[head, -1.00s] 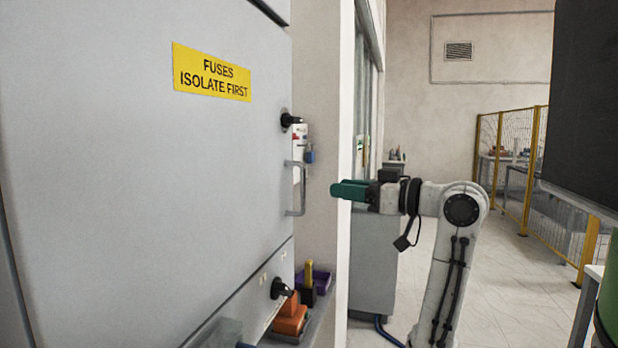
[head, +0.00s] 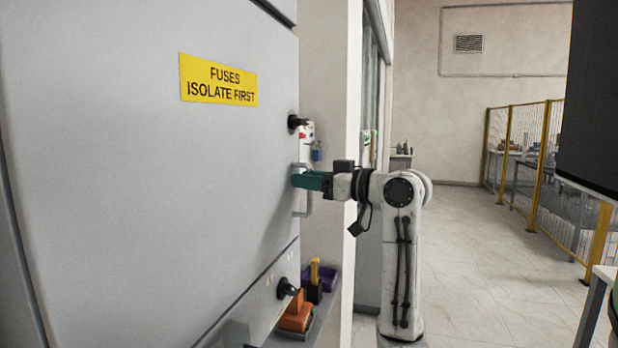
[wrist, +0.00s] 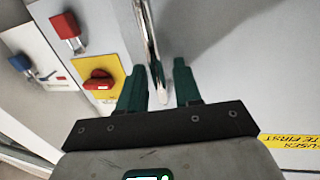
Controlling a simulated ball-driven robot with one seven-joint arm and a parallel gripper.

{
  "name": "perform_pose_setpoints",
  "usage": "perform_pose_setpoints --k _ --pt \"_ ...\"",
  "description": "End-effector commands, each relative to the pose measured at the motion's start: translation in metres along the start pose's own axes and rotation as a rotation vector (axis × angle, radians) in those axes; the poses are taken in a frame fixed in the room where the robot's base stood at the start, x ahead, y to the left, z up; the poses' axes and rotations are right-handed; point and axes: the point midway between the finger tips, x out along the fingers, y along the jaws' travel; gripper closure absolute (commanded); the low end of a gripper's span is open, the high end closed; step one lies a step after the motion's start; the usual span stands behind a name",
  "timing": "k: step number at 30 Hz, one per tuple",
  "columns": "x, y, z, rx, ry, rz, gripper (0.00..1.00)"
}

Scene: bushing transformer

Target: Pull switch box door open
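The switch box door (head: 130,190) is a large grey panel filling the left of the head view, with a yellow "FUSES ISOLATE FIRST" label (head: 218,79). It looks closed. A metal bar handle (head: 303,210) stands near its right edge; the handle also shows in the wrist view (wrist: 147,40). My gripper (head: 297,180) is at the handle's height, its green fingertips at the bar. In the wrist view my gripper (wrist: 160,80) is open, with the handle bar between its two fingers and a gap visible on the right side. Contact with the left finger is unclear.
A black knob (head: 296,122) sits above the handle and another dark knob (head: 287,287) below. A shelf holds an orange item (head: 297,315) and a purple bin (head: 322,277). A red rotary switch on a yellow plate (wrist: 98,80) is left of the handle.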

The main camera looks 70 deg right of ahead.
Motion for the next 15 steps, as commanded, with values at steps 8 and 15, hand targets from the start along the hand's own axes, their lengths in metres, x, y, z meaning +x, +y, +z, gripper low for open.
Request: perform_pose_setpoints --k 8,15 --pt "0.0013 -0.0001 0.0003 0.0 0.0 0.0 0.66" --pt "0.0011 -0.0001 0.0003 0.0 0.0 0.0 0.89"
